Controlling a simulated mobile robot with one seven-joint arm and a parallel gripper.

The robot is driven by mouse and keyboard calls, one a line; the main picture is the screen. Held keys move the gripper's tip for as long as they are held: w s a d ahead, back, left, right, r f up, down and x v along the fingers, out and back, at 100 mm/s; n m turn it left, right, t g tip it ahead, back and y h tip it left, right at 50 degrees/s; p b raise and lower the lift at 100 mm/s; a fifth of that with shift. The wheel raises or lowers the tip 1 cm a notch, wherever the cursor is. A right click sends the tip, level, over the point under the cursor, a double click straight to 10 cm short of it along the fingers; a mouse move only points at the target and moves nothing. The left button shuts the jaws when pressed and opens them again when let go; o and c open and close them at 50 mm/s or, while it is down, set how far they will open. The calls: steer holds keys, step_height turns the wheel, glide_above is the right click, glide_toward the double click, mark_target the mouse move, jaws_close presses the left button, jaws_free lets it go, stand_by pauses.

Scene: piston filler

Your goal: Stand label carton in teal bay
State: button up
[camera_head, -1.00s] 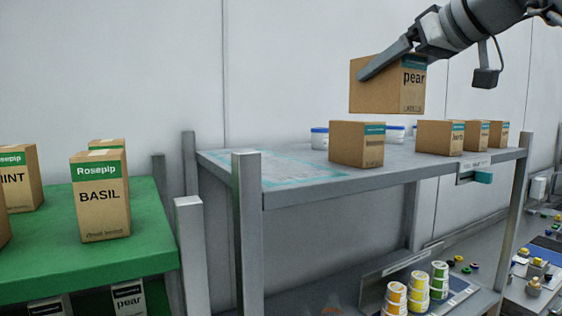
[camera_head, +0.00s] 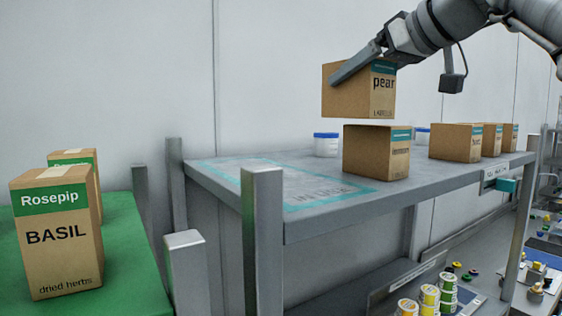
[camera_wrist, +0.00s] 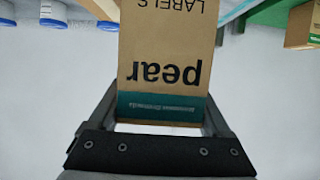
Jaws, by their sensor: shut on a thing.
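My gripper (camera_head: 362,62) is shut on a brown label carton (camera_head: 345,95) marked "pear" and "LABELS", with a teal band at its top. It holds the carton upright in the air above the grey shelf. In the wrist view the carton (camera_wrist: 165,45) sits between the two fingers and appears upside down. The teal bay (camera_head: 285,183) is a teal outline with lettering painted on the left part of the grey shelf top (camera_head: 325,215). The part of the bay that shows is empty. The held carton is to the right of it, above another carton.
A similar carton (camera_head: 362,150) stands beside the bay's right end, with several more cartons (camera_head: 455,143) further right. A white tub with a blue lid (camera_head: 326,145) stands behind. Grey posts (camera_head: 262,240) rise at the shelf's near side. A BASIL carton (camera_head: 55,240) stands on a green table (camera_head: 125,245).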

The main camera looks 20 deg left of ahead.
steer(key=shift+s+a+f+b, duration=0.3)
steer(key=shift+s+a+f, duration=0.7)
steer(key=shift+a+f, duration=0.6)
steer(key=shift+s+a+f+b, duration=0.35)
steer(key=shift+s+a+f, duration=0.85)
steer(key=shift+f, duration=0.65)
steer(key=shift+s+a+f+b, duration=0.3)
steer(key=shift+s+a+f, duration=0.55)
steer(key=shift+a+f, duration=0.85)
steer(key=shift+f, duration=0.15)
steer(key=o, duration=1.5)
steer(key=b+v, duration=0.2)
steer(key=v, duration=1)
steer(key=shift+d, duration=0.1)
